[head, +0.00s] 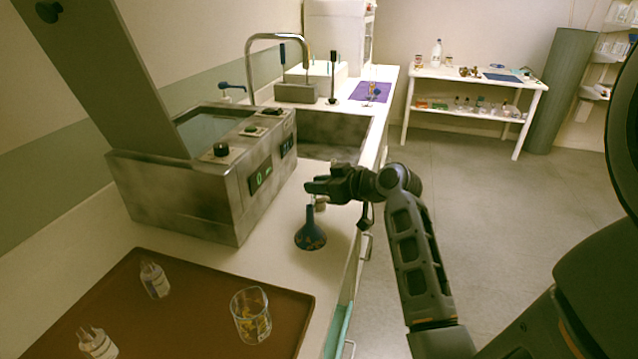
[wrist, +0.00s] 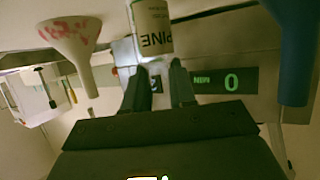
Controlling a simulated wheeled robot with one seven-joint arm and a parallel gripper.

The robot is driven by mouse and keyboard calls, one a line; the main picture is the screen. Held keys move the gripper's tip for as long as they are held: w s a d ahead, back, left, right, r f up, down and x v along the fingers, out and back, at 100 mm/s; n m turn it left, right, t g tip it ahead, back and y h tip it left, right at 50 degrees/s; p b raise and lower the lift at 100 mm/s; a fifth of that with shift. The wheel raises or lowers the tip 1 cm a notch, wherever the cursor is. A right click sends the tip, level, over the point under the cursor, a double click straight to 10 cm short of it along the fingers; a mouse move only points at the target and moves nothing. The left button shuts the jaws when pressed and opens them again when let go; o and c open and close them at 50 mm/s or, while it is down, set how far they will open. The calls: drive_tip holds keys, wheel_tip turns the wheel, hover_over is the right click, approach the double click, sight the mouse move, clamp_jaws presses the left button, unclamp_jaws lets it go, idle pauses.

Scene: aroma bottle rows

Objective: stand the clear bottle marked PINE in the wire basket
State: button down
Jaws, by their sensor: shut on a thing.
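The bottle marked PINE (wrist: 153,30) is between my fingertips in the wrist view, its label upside down in that picture. My gripper (wrist: 159,78) is shut on it. In the head view my gripper (head: 316,189) is above the counter, just over a dark blue funnel-shaped vessel (head: 310,237). The held bottle is mostly hidden there, with only a small pale part (head: 320,203) showing below the jaws. I cannot make out a wire basket in either view.
A steel bath with a raised lid (head: 215,180) stands left of my gripper. A white funnel (wrist: 72,45) shows in the wrist view. A shelf table (head: 475,85) stands far back.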

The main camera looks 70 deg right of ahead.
drive_tip(key=c, duration=1.4)
unclamp_jaws()
drive_tip(key=shift+f, duration=0.15)
drive_tip(key=o, duration=0.5)
